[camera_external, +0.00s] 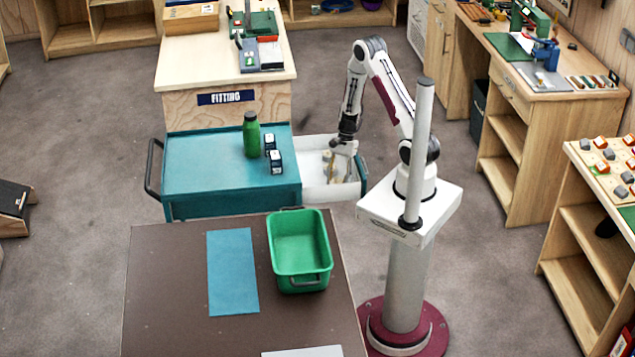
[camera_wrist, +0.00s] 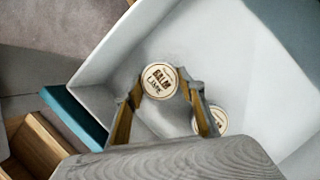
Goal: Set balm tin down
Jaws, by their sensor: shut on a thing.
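A round balm tin (camera_wrist: 159,81) with a cream lid printed "BALM" shows in the wrist view between my two fingertips. My gripper (camera_wrist: 163,90) is shut on this tin. A second round tin (camera_wrist: 216,120) with a similar pale lid lies by the right finger, which partly hides it. In the external view my gripper (camera_external: 343,150) reaches down into the open white drawer (camera_external: 318,190) of the teal cart (camera_external: 195,180). The held tin is hard to make out there. I cannot tell whether it touches the drawer floor.
A green bottle (camera_external: 251,136) and two small dark boxes (camera_external: 272,155) stand on the cart top, left of the drawer. A brown table (camera_external: 170,290) in front carries a green bin (camera_external: 300,250) and a blue mat (camera_external: 232,272). The drawer walls surround my gripper closely.

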